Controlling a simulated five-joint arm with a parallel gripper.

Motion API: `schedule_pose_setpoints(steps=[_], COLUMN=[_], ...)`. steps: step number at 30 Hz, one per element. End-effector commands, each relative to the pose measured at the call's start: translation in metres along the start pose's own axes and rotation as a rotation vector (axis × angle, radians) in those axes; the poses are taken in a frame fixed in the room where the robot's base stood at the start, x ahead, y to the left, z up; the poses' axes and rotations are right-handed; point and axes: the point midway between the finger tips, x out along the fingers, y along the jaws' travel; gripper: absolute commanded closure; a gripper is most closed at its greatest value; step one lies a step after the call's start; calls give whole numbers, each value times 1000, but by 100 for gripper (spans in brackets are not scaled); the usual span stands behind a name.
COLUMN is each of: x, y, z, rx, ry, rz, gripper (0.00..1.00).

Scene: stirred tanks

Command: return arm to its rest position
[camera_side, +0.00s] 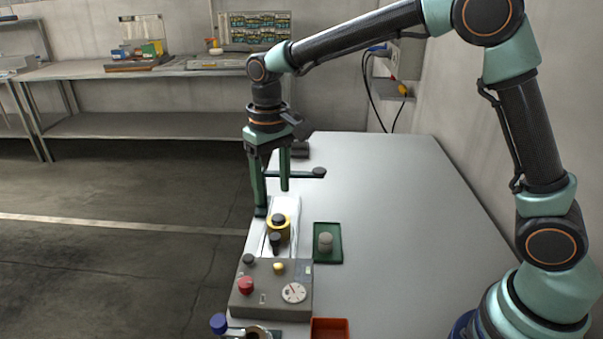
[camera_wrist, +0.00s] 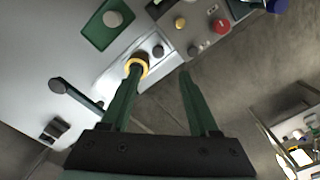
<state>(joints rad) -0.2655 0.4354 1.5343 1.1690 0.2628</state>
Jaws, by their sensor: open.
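My gripper (camera_side: 271,195) is open and empty, pointing down above the far end of a white plate (camera_side: 290,205) on the table. In the wrist view, my gripper (camera_wrist: 160,74) shows two green fingers spread apart with nothing between them. A yellow ring with a dark top (camera_side: 278,226) stands on the plate, nearer the side camera than the fingers. In the wrist view, the left fingertip overlaps the yellow ring (camera_wrist: 138,65); I cannot tell there whether they touch.
A grey control box (camera_side: 270,290) with red and yellow knobs and a dial stands in front. A green tray (camera_side: 338,258) holds a grey cylinder (camera_side: 325,240). A red tray (camera_side: 329,328) and a blue-capped item (camera_side: 219,323) are nearest. The table's right side (camera_side: 400,220) is clear.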

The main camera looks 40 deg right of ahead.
Motion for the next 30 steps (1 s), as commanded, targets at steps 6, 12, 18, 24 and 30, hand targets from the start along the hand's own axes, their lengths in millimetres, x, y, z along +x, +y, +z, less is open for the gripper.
schedule_pose_setpoints(steps=[6,12,18,24,30], x=[-32,-64,-80,-82,-76], y=[23,55,83,105,117], z=[18,52,91,128,151], rx=[4,5,5,5,4], ry=[75,182,292,398,469], rz=[-17,-30,-30,-19,-4], gripper=[39,39,39,39,39])
